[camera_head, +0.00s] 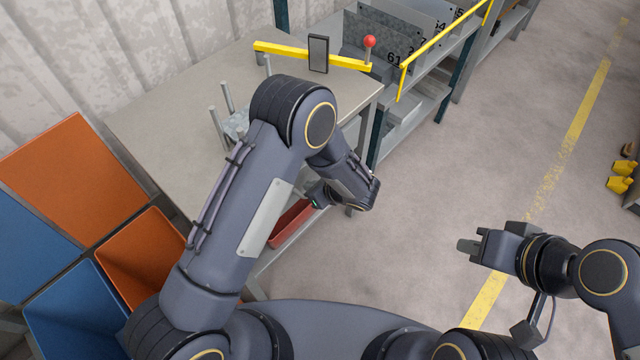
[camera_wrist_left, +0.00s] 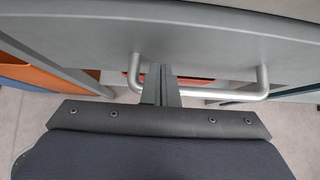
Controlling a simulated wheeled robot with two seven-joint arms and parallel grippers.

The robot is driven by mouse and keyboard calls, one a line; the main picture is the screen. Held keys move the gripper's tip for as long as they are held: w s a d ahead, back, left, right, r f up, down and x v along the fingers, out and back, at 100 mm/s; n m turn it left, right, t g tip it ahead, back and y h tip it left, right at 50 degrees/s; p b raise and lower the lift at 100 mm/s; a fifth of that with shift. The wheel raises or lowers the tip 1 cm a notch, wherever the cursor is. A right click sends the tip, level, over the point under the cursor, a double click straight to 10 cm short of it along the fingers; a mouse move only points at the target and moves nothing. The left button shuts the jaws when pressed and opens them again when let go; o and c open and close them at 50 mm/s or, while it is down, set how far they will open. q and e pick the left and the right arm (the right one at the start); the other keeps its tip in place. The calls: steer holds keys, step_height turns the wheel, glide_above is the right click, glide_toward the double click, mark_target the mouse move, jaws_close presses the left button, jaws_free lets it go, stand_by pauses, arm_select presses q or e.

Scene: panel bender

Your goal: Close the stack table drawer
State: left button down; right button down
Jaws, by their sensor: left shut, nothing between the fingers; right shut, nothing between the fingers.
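The stack table (camera_head: 170,105) has a light grey top and stands at the left in the head view. In the left wrist view a grey panel (camera_wrist_left: 190,38), apparently the drawer front, crosses the top and carries a silver bar handle (camera_wrist_left: 225,95). My left gripper (camera_wrist_left: 162,72) is shut and empty, its fingers at the handle and close to the panel; I cannot tell whether they touch. In the head view my left arm hides most of the table's front and the drawer, so how far it stands open cannot be told. My right gripper (camera_head: 472,246) is shut and empty over the floor.
Orange and blue bins (camera_head: 75,165) stand at the left. A red tray (camera_head: 290,224) lies below the tabletop. A yellow bar (camera_head: 285,50) and a red-knobbed lever (camera_head: 369,42) are at the table's far end, beside a rack of metal plates (camera_head: 400,30).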

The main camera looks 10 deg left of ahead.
arm_select(q)
steer(key=shift+w+a+f, duration=0.2)
steer(key=shift+a+f, duration=0.15)
steer(key=shift+f, duration=0.05)
steer(key=w+a+b, duration=0.1)
steer(key=a, duration=0.1)
steer(key=w+a, duration=0.1)
steer(key=shift+w+a+f+b, duration=0.1)
steer(key=shift+w+a+b, duration=0.25)
steer(key=shift+b, duration=0.05)
steer(key=shift+a+r, duration=0.1)
steer(key=shift+r, duration=0.1)
